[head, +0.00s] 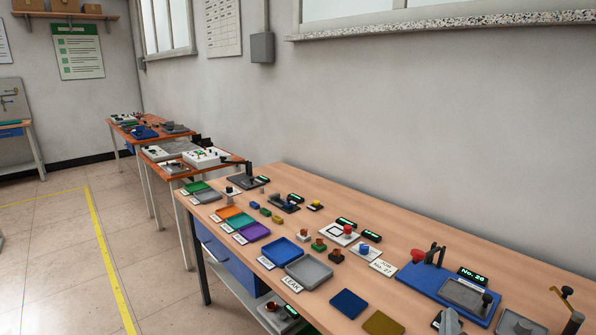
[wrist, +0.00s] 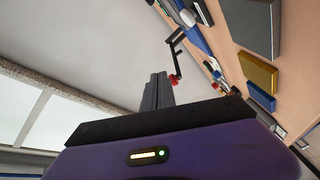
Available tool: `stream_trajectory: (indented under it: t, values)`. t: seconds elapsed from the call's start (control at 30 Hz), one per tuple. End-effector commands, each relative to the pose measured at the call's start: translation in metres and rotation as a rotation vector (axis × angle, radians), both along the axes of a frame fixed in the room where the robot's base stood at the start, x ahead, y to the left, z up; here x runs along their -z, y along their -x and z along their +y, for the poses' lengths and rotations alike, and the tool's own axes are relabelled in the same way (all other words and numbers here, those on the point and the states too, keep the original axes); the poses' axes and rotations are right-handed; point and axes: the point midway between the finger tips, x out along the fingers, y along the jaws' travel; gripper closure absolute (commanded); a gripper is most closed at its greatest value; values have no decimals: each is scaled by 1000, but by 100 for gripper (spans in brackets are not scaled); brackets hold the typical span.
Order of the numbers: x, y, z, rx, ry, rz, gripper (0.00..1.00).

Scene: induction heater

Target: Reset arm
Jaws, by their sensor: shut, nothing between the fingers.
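My gripper (wrist: 157,82) shows in the wrist view, its two dark grey fingers together and nothing between them. The fingers point away from a purple wrist body with a black bar and a small lit indicator. The fingers appear free of contact. A blue fixture (head: 425,280) with a red knob and a black lever stands on the bench in the head view. Its red knob (wrist: 174,80) and black lever appear just beyond the fingers in the wrist view.
The wooden bench (head: 330,203) holds coloured trays, including a blue tray (head: 279,252) and a grey tray (head: 309,271), plus small parts and displays. A black lever with an orange end (head: 568,305) stands at the right. Other benches stand farther back; the floor at left is open.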

Motion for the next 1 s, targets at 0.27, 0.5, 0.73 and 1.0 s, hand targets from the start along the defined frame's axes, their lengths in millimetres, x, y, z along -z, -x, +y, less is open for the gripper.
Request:
stream_trajectory:
  t: [0.27,0.5,0.73,1.0]
  values:
    - [32,66,54,-228,-241,-97,100]
    - [42,157,92,-376,-514,-177,100]
    - [33,245,108,-425,-746,-225,100]
    - [17,338,108,-385,-958,-225,100]
